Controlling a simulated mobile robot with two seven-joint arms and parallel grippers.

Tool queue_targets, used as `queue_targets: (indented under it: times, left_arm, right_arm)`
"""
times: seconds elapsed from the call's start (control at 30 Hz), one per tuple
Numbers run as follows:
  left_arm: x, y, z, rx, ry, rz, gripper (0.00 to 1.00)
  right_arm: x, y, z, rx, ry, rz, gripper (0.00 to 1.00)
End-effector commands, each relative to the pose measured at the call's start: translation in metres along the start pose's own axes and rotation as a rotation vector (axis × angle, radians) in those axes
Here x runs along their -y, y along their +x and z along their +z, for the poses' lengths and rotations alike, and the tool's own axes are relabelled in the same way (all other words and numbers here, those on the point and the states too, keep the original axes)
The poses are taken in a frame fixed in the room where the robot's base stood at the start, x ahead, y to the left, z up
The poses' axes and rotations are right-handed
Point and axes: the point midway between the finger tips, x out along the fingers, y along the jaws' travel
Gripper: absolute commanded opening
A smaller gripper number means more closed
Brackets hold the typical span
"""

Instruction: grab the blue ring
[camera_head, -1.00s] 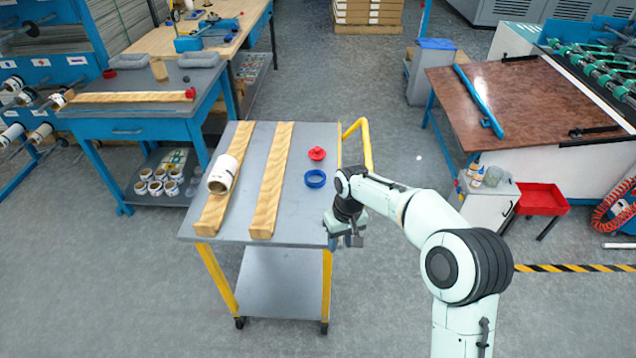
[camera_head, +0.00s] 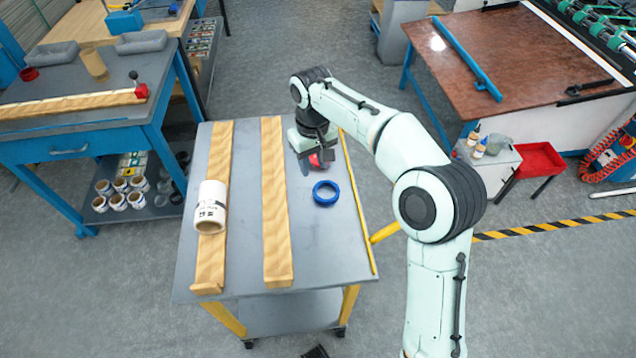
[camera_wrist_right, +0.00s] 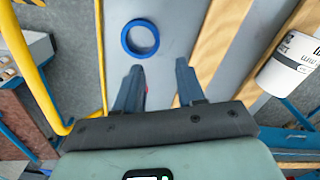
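The blue ring (camera_head: 325,202) lies flat on the grey cart top, right of the wooden strips. In the right wrist view the blue ring (camera_wrist_right: 127,40) lies just beyond the fingertips, toward the left finger. My right gripper (camera_head: 314,168) is over the cart top behind the ring, apart from it. In the wrist view my right gripper (camera_wrist_right: 160,66) has its fingers spread with nothing between them. My left gripper is not in view.
A red piece (camera_head: 319,158) is partly hidden by my right gripper. Two wooden strips (camera_head: 273,200) lie on the cart (camera_head: 240,270); a white roll (camera_head: 211,205) rests on the left one. A yellow handle (camera_head: 384,233) is at the cart's right side. Another table (camera_head: 60,140) stands left.

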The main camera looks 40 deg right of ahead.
Motion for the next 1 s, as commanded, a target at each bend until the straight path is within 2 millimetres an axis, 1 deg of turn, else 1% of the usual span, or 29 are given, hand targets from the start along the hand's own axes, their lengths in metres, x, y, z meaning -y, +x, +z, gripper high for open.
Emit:
queue_targets:
  times: [0.03, 0.1, 0.2, 0.3, 0.53, 0.8, 0.9, 1.0]
  left_arm:
    - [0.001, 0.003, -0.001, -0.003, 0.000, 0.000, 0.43]
    - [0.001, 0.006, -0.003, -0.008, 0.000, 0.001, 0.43]
    - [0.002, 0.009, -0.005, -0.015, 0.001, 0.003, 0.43]
    - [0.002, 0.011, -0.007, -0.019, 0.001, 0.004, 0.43]
    - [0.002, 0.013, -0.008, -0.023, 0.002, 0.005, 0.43]
    - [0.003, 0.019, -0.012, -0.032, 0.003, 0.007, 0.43]
    - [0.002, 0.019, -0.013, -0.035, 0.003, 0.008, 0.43]
    - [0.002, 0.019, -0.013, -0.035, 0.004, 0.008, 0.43]
  right_arm:
    - [0.000, 0.013, 0.001, 0.006, 0.000, 0.001, 0.39]
    - [0.000, 0.027, 0.001, 0.007, -0.001, 0.000, 0.39]
    - [-0.001, 0.046, 0.001, 0.006, 0.000, 0.000, 0.39]
    - [0.000, 0.061, 0.001, 0.005, 0.000, 0.000, 0.39]
    - [-0.001, 0.077, 0.000, 0.004, 0.000, 0.000, 0.39]
    - [-0.006, 0.116, -0.002, 0.005, 0.000, 0.000, 0.39]
    - [-0.006, 0.122, -0.002, 0.004, 0.000, 0.000, 0.39]
    - [-0.006, 0.123, -0.002, 0.002, 0.000, 0.000, 0.39]
